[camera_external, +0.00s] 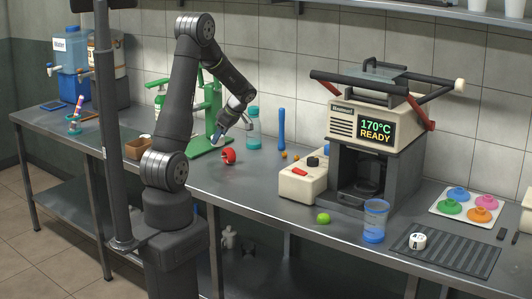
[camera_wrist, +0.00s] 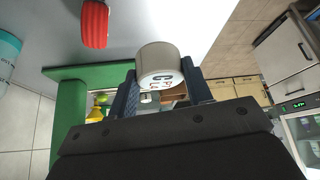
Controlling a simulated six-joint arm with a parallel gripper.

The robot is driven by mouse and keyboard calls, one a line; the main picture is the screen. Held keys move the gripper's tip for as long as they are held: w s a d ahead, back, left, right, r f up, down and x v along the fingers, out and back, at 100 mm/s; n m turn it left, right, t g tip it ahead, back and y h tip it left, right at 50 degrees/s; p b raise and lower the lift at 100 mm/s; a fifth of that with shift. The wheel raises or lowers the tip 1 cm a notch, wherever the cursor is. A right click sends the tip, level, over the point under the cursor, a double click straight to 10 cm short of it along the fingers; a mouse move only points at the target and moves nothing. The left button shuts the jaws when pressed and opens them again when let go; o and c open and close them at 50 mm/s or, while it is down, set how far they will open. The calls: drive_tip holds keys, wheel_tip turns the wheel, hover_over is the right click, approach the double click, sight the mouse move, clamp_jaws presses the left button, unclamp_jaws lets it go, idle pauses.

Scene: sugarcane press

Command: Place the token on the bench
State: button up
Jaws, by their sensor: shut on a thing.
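My gripper (camera_external: 217,140) is over the bench (camera_external: 270,198), in front of the green stand. In the wrist view my gripper (camera_wrist: 163,88) is shut on a short pale grey cylinder, the token (camera_wrist: 155,63), with dark lettering on its white end face. The token sits between the two dark fingers and sticks out past their tips. In the external view the held token is too small or hidden to make out. The gap between the token and the bench surface cannot be judged exactly.
A red object (camera_external: 228,156) lies just right of my gripper. The green stand (camera_external: 204,120), a teal bottle (camera_external: 253,128) and a blue upright tool (camera_external: 281,129) are close behind. A cream box (camera_external: 303,180) stands to the right. The bench front between the red object and the box is clear.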

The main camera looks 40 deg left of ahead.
drive_tip(key=shift+s+a+n, duration=0.3)
drive_tip(key=shift+s+n, duration=0.1)
drive_tip(key=shift+s, duration=0.05)
drive_tip(key=shift+a, duration=0.2)
hover_over(196, 166)
wheel_tip(196, 166, down, 7)
drive_tip(key=shift+a+r, duration=0.1)
drive_tip(key=shift+w+f, duration=0.1)
drive_tip(key=shift+f, duration=1.95)
drive_tip(key=o, duration=0.5)
drive_tip(key=shift+f, duration=0.15)
drive_tip(key=o, duration=0.5)
